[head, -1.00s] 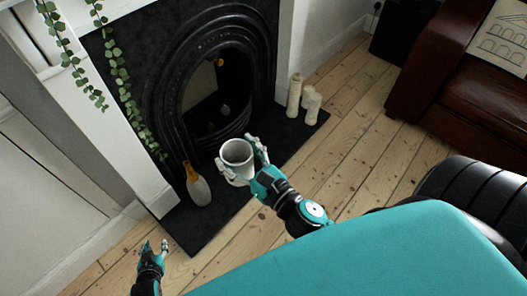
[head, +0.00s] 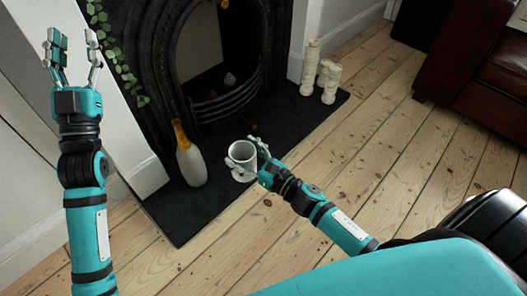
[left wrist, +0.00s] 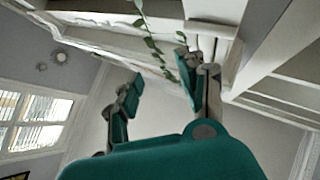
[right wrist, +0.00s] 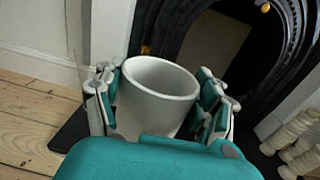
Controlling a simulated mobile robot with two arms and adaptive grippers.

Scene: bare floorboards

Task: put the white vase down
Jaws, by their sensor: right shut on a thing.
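The white vase (head: 243,158) is a cup-like pot with a wide open mouth, upright at the front edge of the dark hearth. My right gripper (head: 247,154) is shut on it, with fingers on either side of its wall. In the right wrist view the vase (right wrist: 158,105) sits between the fingers, mouth up, and its bottom is hidden. I cannot tell whether its base touches the hearth. My left gripper (head: 72,50) is raised at the left, open and empty; in the left wrist view its fingers (left wrist: 160,90) are spread apart with nothing between them.
The dark hearth slab (head: 290,125) lies before a black fireplace. A white bottle with an orange neck (head: 191,162) stands just left of the vase. Several pale candles (head: 328,75) stand at the hearth's right. A brown leather sofa (head: 480,75) is at the right; the floorboards (head: 390,140) between are clear.

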